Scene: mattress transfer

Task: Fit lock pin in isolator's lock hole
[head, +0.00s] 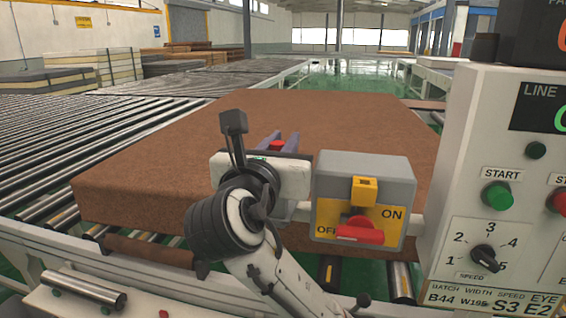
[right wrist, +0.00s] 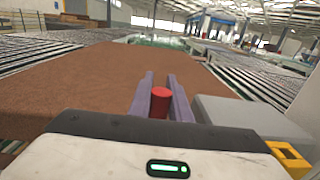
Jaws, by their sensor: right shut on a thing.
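The isolator (head: 366,168) is a grey box with a yellow ON/OFF plate and a red handle (head: 359,231) lying level, its left end by OFF. A yellow lock block (head: 364,191) stands out above the handle; it also shows at the right edge of the right wrist view (right wrist: 291,156). My right gripper (head: 283,138) is left of the isolator, fingers pointing away, shut on a red lock pin (head: 277,144). In the right wrist view the red pin (right wrist: 160,102) stands between the fingers. Its lower part is hidden. The pin is apart from the lock block. My left gripper is out of view.
A large brown mattress block (head: 330,115) lies on the rollers (head: 60,160) behind my gripper. A control panel (head: 500,200) with a green START button and speed knob stands right of the isolator. A pale rail (head: 416,224) shows beside the isolator.

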